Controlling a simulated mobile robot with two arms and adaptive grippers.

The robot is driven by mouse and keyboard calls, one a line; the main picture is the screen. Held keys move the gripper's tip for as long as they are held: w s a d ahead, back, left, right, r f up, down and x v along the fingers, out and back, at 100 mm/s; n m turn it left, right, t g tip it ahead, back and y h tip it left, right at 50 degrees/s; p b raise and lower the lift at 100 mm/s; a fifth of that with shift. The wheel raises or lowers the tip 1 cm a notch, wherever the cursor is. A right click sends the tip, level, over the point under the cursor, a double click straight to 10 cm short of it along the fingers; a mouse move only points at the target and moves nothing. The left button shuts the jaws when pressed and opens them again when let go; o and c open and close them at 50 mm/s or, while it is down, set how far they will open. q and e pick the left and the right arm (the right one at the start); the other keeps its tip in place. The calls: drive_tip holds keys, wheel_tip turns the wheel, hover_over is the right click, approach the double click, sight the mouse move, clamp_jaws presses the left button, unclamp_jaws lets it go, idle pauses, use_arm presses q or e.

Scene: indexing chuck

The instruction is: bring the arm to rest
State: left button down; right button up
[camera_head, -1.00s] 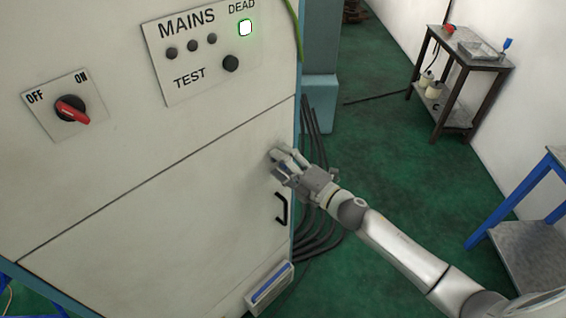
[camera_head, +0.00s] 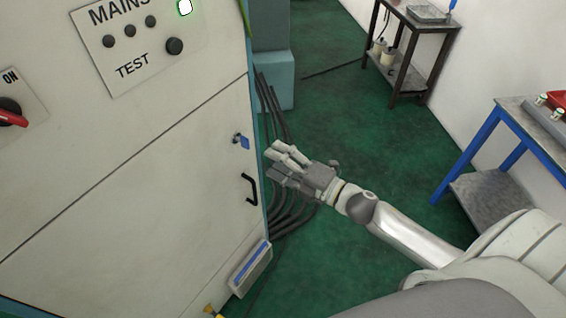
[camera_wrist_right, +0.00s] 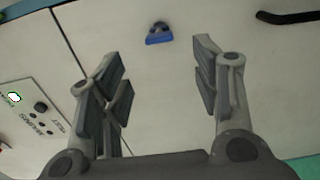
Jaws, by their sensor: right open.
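My right gripper (camera_head: 276,164) is open and empty in the head view, in front of the cabinet's right edge. In the right wrist view its fingers (camera_wrist_right: 160,85) are spread wide with nothing between them. A small blue padlock (camera_head: 243,142) hangs on the white cabinet door (camera_head: 150,190), to the left of the gripper and apart from it. The padlock also shows in the right wrist view (camera_wrist_right: 159,34), beyond the fingertips. My left gripper is in neither view.
The door has a black handle (camera_head: 250,189) below the padlock. Dark cables (camera_head: 284,220) run beside the cabinet. A dark side table (camera_head: 405,60) and a blue-framed bench (camera_head: 500,150) stand at the right.

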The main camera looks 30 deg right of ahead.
drive_tip(key=shift+s+d, duration=0.3)
drive_tip(key=shift+s, duration=0.25)
drive_tip(key=s+d+f+m+g+h, duration=0.2)
drive_tip(key=s+d+f+m+h, duration=0.15)
drive_tip(key=f, duration=0.75)
drive_tip(key=s+d+f+m+g+h, duration=0.1)
drive_tip(key=s+d+f+m+h, duration=0.3)
drive_tip(key=f, duration=0.7)
drive_tip(key=s+d+f+m+g+h, duration=0.1)
drive_tip(key=d+f+m+g, duration=0.1)
drive_tip(key=f+m, duration=0.6)
drive_tip(key=s+a+f+m+g, duration=0.2)
drive_tip(key=s+f+g, duration=0.3)
drive_tip(key=s+f, duration=0.95)
drive_tip(key=s+a+f+m+g, duration=0.2)
drive_tip(key=s+a+f, duration=0.1)
drive_tip(key=s, duration=0.6)
drive_tip(key=s+a+f+m+g, duration=0.2)
drive_tip(key=s+f, duration=0.3)
drive_tip(key=s, duration=0.4)
drive_tip(key=shift+s+a+f+g, duration=0.15)
drive_tip(key=shift+a+f+g, duration=0.1)
drive_tip(key=shift+a+g, duration=0.25)
drive_tip(key=shift+a, duration=0.1)
